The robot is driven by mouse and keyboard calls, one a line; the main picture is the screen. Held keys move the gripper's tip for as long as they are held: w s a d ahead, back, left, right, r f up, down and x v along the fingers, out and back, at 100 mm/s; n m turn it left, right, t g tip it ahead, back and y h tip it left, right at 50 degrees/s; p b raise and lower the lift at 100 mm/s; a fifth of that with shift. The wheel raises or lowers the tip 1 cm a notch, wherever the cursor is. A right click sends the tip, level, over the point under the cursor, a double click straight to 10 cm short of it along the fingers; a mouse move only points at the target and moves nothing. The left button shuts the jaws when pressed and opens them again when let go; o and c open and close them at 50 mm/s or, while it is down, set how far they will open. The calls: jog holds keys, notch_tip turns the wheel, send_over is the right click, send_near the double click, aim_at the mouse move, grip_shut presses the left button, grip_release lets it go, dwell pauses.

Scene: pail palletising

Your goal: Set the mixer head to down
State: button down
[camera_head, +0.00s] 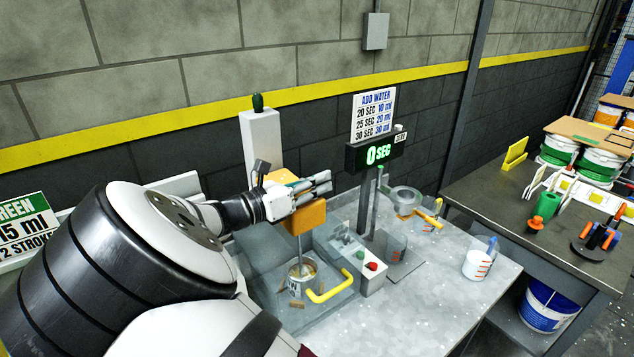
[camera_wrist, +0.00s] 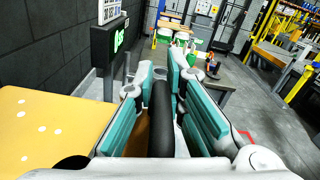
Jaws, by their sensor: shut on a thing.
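The mixer is a white column (camera_head: 262,145) with an orange head (camera_head: 306,218) on its front. A thin metal shaft (camera_head: 300,248) runs down from the head to an open can (camera_head: 302,285) below; its lower end appears to be within the can's mouth. My gripper (camera_head: 320,183) is at the top of the head. In the wrist view its teal-padded fingers (camera_wrist: 162,95) are closed around a black handle bar (camera_wrist: 161,115), beside the head's orange top (camera_wrist: 45,125). In the head view my fingers hide this handle.
A control box with a red button (camera_head: 372,267) and a clear guard with a yellow handle (camera_head: 330,289) are close to the can. Beakers (camera_head: 478,262) stand on the right of the bench.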

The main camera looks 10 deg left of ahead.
jog(key=shift+s+d+f, duration=0.1)
jog(key=shift+f, duration=1.7)
jog(key=c, duration=1.7)
grip_release()
jog(key=shift+o, duration=0.2)
jog(key=shift+r, duration=0.1)
notch_tip(320, 180, up, 10)
